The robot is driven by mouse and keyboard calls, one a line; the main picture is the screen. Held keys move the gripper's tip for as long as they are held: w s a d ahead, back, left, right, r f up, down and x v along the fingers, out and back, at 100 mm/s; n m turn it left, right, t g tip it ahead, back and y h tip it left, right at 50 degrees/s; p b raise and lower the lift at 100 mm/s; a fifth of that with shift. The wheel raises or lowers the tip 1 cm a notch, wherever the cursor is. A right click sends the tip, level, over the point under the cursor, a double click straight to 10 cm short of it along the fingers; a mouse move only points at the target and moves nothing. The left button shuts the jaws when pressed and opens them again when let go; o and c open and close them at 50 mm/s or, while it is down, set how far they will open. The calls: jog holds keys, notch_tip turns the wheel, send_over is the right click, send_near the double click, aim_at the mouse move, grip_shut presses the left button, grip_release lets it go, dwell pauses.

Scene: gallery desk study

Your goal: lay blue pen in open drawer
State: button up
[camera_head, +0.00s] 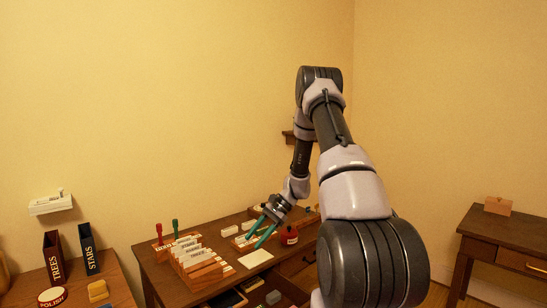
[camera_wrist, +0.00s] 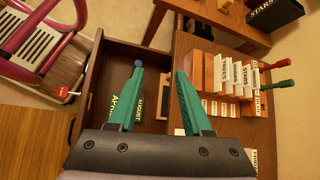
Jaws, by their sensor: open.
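My gripper (camera_head: 249,236) is open over the desk (camera_head: 205,235), its two teal fingers apart. No full length of a blue pen shows in either view. Green pieces lettered APRIL and AUGUST (camera_wrist: 138,107) lie in the drawer, partly hidden by the left finger.
A wooden card rack (camera_head: 203,270) with white tabs stands on the desk. Red and green handled stamps (camera_wrist: 277,89) stand beside it. A dark red bottle (camera_head: 289,236) is close to my gripper. A pink-framed chair (camera_wrist: 38,40) is left of the drawer.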

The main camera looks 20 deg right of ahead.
jog(key=s+a+r+n+t+h, duration=0.1)
jog(key=s+r+n+h, duration=0.15)
jog(key=r, duration=0.55)
jog(key=s+a+r+n+h, duration=0.1)
jog(key=s+a+r, duration=0.15)
jog(key=r, duration=0.55)
jog(key=s+r+n+t+h, duration=0.15)
jog(key=s+r, duration=0.25)
jog(key=r, duration=0.4)
jog(key=s+r+n+t+h, duration=0.1)
jog(key=s+r+t, duration=0.1)
jog(key=s+r, duration=0.3)
jog(key=s+a+r+n+t+h, duration=0.1)
jog(key=s+r, duration=0.5)
jog(key=s, duration=0.6)
jog(key=shift+r+n+t, duration=0.2)
jog(key=shift+n+t, duration=0.6)
jog(key=shift+t, duration=0.45)
jog(key=shift+a, duration=0.1)
